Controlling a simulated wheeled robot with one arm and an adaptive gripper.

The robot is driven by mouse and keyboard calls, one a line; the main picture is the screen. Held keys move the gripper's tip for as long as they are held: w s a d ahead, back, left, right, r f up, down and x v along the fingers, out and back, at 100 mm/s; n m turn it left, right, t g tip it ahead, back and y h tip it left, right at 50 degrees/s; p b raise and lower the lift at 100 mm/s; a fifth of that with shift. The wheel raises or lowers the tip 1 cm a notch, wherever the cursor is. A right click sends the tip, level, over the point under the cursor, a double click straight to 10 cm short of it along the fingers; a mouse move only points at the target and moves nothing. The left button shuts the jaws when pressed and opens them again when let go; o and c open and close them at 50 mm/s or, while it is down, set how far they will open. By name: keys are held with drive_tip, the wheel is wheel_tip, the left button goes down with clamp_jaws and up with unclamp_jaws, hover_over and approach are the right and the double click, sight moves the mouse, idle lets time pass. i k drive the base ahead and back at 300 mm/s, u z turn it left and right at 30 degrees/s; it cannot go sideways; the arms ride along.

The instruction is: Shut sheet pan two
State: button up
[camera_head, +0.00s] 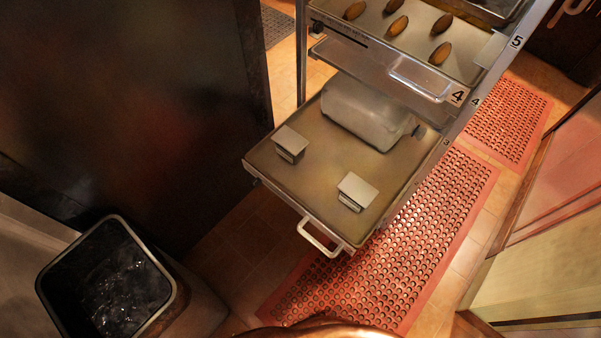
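A rack of sheet pans stands at the upper middle in the head view. Its lowest visible pan (300,185) is pulled out toward me, with a pale handle (319,239) on its front edge. I see no number on this pan; the marks 3, 4 and 5 show on the rack post above it, so I cannot confirm that it is pan two. Two small boxes with pale tops, a left one (291,141) and a right one (356,190), sit on it. A grey rounded container (362,112) lies behind them. My gripper is not in view.
A pan with several brown oval pieces (397,25) is above, over a tray front marked 4 (457,97). A black-lined bin (110,285) stands at lower left. A dark panel (130,110) stands left of the rack. Red perforated mats (440,220) cover the floor at right.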

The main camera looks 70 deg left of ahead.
sight(332, 152)
drive_tip(key=u, duration=3.75)
drive_tip(key=k, duration=0.45)
drive_tip(key=u, duration=0.85)
